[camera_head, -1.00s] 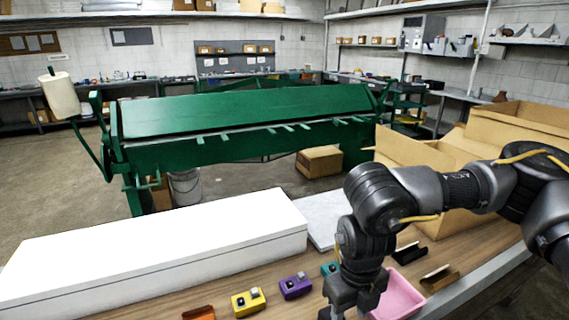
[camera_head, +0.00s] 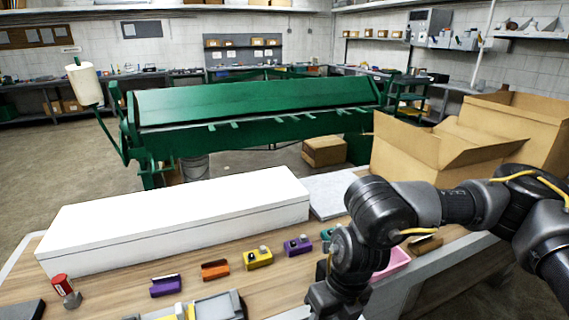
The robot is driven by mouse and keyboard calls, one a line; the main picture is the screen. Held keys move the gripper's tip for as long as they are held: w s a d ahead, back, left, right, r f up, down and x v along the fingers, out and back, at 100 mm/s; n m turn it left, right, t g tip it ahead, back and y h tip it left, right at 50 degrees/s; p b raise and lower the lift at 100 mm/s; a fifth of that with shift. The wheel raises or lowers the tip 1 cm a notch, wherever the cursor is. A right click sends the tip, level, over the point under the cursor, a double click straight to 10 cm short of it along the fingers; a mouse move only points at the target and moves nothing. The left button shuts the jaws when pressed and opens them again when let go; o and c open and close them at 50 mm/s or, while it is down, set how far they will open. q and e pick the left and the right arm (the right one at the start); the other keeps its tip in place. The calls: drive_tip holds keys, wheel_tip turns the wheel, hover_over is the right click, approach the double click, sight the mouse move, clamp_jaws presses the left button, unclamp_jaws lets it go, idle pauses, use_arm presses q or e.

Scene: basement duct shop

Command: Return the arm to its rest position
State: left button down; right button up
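My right arm comes in from the right over the workbench (camera_head: 105,282), its elbow bent and its forearm hanging down. My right gripper (camera_head: 325,306) is at the bottom edge of the view, near the bench's front edge. Its fingertips are cut off, so I cannot tell whether it is open or shut or holds anything. My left arm and gripper are not in view.
A long white box (camera_head: 180,222) lies along the bench. Purple, orange and yellow (camera_head: 258,258) small parts sit before it. A pink bin (camera_head: 396,262) is partly hidden behind my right arm. Open cardboard boxes (camera_head: 425,150) stand right; a green machine (camera_head: 250,105) stands behind.

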drive_tip(key=s+a+r+m+t+y, duration=0.1)
drive_tip(key=s+a+r+m+y, duration=0.2)
drive_tip(key=a+y, duration=0.5)
drive_tip(key=s+a+r+m+t+y, duration=0.1)
drive_tip(key=s+a+m+y, duration=0.3)
drive_tip(key=a, duration=0.7)
drive_tip(key=w+d+m+t+h, duration=0.1)
drive_tip(key=w+d+m+t, duration=0.5)
drive_tip(key=m, duration=0.6)
drive_tip(key=d+f+m+t+h, duration=0.2)
drive_tip(key=d+f+m+h, duration=0.5)
drive_tip(key=d+f+m, duration=0.5)
drive_tip(key=s+d+f+m+g+h, duration=0.7)
drive_tip(key=s+d+f, duration=0.6)
drive_tip(key=s+d, duration=0.45)
wheel_tip(320, 180, down, 25)
drive_tip(key=y, duration=0.1)
drive_tip(key=s+d+f+g, duration=0.1)
drive_tip(key=s+d+f, duration=0.1)
drive_tip(key=s+f, duration=1.4)
drive_tip(key=shift+s+d+f+g, duration=0.2)
drive_tip(key=shift+s+d+g, duration=0.15)
drive_tip(key=shift+s, duration=0.2)
